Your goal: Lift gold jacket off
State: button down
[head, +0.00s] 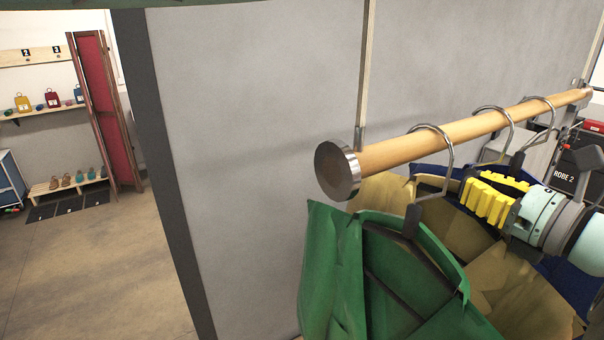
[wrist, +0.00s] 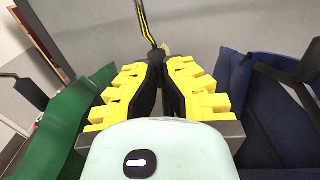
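The gold jacket (head: 520,290) hangs from the wooden rail (head: 440,142) between the green jacket (head: 335,270) and the blue jacket (head: 575,275). Its metal hook (head: 510,122) is over the rail. My gripper (head: 485,202) is at the gold jacket's hanger, just below the rail. In the wrist view the yellow fingers of my gripper (wrist: 161,65) close in on the dark hanger neck, with the hook (wrist: 147,25) rising above the tips. The neck is mostly hidden by the fingers. The green jacket (wrist: 65,125) is left and the blue jacket (wrist: 260,110) right.
The green hanger's hook (head: 435,130) and the blue hanger's hook (head: 545,100) are close on either side. A grey wall (head: 250,150) stands behind the rail. The floor (head: 90,270) at the left is open, with a red folding screen (head: 102,105) beyond.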

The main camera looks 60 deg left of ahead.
dwell(0.4)
jog(key=shift+r+p, duration=0.3)
jog(key=shift+r, duration=1.3)
jog(key=shift+d, duration=0.15)
jog(key=d+b, duration=0.3)
jog(key=d, duration=0.5)
jog(key=shift+s+d+b, duration=0.2)
jog(key=shift+d+b, duration=0.15)
jog(key=shift+d, duration=0.05)
jog(key=shift+w+f, duration=0.1)
dwell(0.3)
